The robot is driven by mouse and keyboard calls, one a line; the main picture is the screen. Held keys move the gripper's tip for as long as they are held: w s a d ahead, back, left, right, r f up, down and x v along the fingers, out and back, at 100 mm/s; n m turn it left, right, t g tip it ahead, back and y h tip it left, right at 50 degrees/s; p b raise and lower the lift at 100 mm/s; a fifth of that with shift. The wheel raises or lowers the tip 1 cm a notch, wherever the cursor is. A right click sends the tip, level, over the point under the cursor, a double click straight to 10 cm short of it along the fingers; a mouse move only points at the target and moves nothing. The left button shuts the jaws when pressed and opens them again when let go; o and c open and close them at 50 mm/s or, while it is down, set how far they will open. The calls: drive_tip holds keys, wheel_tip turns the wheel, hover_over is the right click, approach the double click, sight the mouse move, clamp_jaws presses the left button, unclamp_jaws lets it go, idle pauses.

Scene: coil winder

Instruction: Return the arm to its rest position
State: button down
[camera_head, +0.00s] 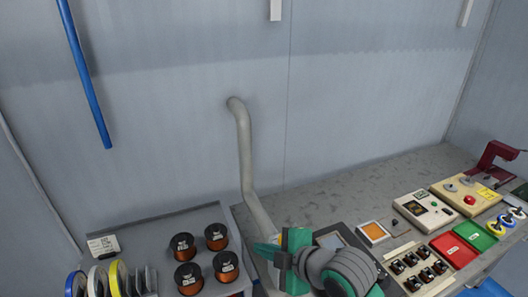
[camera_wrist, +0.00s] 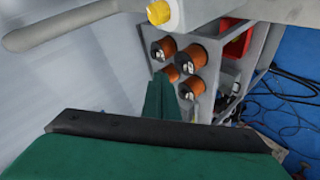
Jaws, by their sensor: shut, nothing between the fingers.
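My gripper (camera_head: 268,252) shows green in the lower middle of the head view, beside the grey bent pipe and above the bench. Its fingers point to the left there. In the wrist view, the green fingers (camera_wrist: 164,98) are together with nothing held. Part of my grey and green arm fills the space to the right of the gripper and covers some of the bench and the dark panel behind it.
A grey pipe (camera_head: 246,150) rises close to my gripper. Copper wire spools (camera_head: 216,237) stand on a grey tray (camera_head: 165,226) at lower left. A control box (camera_head: 424,208), red tray (camera_head: 453,250) and green tray (camera_head: 474,236) lie at right. The bench behind is clear.

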drive_tip(key=w+a+r+m+t+y, duration=0.3)
drive_tip(key=a+r+m+t, duration=0.2)
drive_tip(key=a+r, duration=0.2)
drive_tip(key=s+d+f+m+t+h, duration=0.1)
drive_tip(key=s+f+m+t+h, duration=0.1)
drive_tip(key=s+f+m+h, duration=0.6)
drive_tip(key=s+d+f+m+t+h, duration=0.1)
drive_tip(key=s+f+m+t+h, duration=0.15)
drive_tip(key=s+f+m, duration=0.85)
drive_tip(key=s+d+f+n+g, duration=0.1)
drive_tip(key=s+f, duration=0.3)
drive_tip(key=s, duration=0.5)
drive_tip(key=s+d+f+n+g, duration=0.1)
drive_tip(key=s+d+f, duration=0.3)
drive_tip(key=s, duration=0.5)
drive_tip(key=shift+s+n, duration=0.3)
drive_tip(key=shift+n, duration=0.6)
drive_tip(key=c, duration=2.5)
unclamp_jaws()
drive_tip(key=shift+g, duration=0.25)
